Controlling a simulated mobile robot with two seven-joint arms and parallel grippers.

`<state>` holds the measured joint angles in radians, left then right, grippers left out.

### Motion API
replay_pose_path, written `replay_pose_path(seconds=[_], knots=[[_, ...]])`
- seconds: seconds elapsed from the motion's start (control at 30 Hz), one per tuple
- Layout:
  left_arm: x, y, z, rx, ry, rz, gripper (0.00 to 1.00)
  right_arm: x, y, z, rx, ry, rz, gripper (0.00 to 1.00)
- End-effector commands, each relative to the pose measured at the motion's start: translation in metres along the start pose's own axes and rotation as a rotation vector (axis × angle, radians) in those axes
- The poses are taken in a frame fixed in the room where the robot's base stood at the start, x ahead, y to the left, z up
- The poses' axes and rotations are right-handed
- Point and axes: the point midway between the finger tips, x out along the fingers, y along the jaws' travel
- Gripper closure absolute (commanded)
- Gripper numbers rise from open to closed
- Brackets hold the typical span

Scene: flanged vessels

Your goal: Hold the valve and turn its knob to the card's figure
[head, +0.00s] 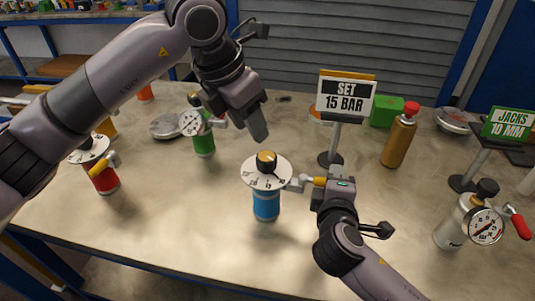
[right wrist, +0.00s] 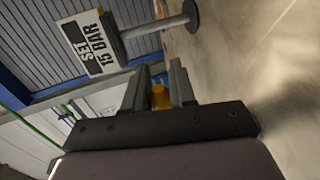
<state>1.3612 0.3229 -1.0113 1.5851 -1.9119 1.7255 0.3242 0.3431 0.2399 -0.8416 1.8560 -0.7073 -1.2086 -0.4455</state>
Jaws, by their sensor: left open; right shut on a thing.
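The blue valve (head: 266,205) stands upright at mid-table, with a white dial plate (head: 250,178) and a black knob with a yellow top (head: 266,161). Its dial figures are too small to read surely. My right gripper (head: 318,184) is shut on the valve's yellow side handle (head: 304,178); the handle also shows between the fingers in the right wrist view (right wrist: 160,97). My left gripper (head: 257,128) is open and empty just above the knob, apart from it. The card (head: 346,96) reads "SET 15 BAR" and also shows in the right wrist view (right wrist: 92,43).
A red valve (head: 104,180) and a green valve with a gauge (head: 203,143) stand to the left. A brown bottle (head: 398,140), a green box (head: 386,112), a "JACKS 10 MM" sign (head: 508,124) and a gauged silver vessel (head: 450,234) are to the right. The front table is clear.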

Motion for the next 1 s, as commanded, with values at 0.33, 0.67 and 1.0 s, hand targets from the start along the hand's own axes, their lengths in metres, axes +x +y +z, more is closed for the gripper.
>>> replay_pose_path(seconds=[0.33,0.67,1.0], knots=[[0.009,-0.006,0.0,0.014,-0.028,-0.042,0.31,0.0,-0.001,0.0,0.0,0.001,-0.001,1.0],[0.047,-0.04,0.002,0.064,-0.301,-0.309,0.31,0.0,-0.001,0.0,0.0,0.001,-0.001,1.0],[0.059,-0.049,-0.004,0.014,-0.676,-0.462,0.31,0.0,-0.001,0.0,0.0,0.001,-0.001,1.0]])
